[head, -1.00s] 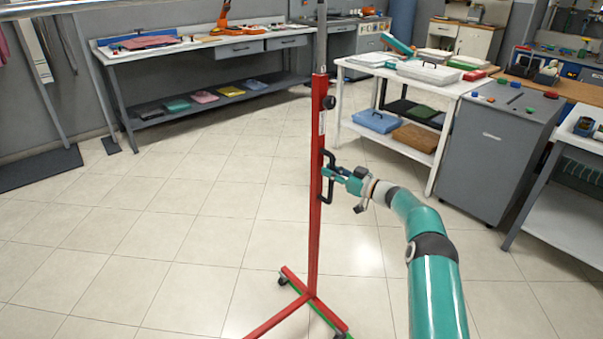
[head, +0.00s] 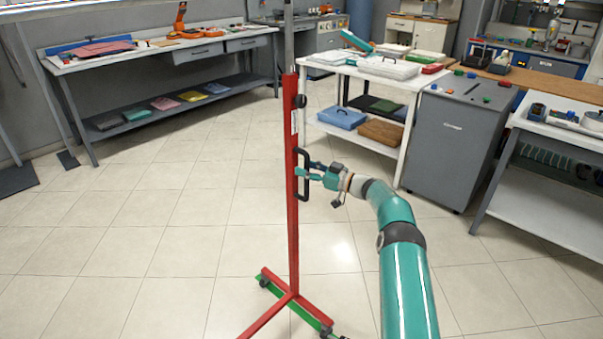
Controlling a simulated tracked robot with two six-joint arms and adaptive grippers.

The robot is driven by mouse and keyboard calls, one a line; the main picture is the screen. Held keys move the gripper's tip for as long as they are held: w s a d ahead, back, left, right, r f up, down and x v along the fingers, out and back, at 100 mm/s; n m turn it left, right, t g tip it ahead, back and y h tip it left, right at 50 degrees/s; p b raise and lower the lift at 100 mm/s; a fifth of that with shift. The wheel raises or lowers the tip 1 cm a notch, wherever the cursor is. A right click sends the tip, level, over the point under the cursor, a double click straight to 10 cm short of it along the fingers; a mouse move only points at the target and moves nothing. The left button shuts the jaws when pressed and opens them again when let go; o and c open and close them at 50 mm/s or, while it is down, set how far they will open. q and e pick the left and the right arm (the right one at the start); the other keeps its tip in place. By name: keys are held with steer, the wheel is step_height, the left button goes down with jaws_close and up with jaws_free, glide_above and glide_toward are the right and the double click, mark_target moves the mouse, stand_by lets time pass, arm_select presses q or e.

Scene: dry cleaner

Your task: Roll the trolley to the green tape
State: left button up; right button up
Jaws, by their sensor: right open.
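The trolley is a red upright post (head: 292,185) on a low red base (head: 281,287) with dark casters, and its grey pole runs out of the top of the view. A black handle (head: 305,190) is fixed to the right side of the post. Green tape (head: 265,279) lies on the floor; the base stands over it, hiding part of it. My right gripper (head: 311,170) is open at the upper part of the handle, coming from the right. I cannot tell whether its fingers touch the handle. My left gripper is not in view.
A workbench (head: 150,60) stands at the back left. A white table (head: 395,95) with trays, a grey cabinet (head: 452,150) and a white-topped bench (head: 560,130) stand to the right. The tiled floor (head: 140,220) left of the trolley is clear.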

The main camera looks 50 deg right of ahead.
steer(key=shift+s+d, duration=0.1)
steer(key=shift+s, duration=0.05)
steer(key=v, duration=1.1)
steer(key=shift+s, duration=0.4)
steer(key=shift+w, duration=0.1)
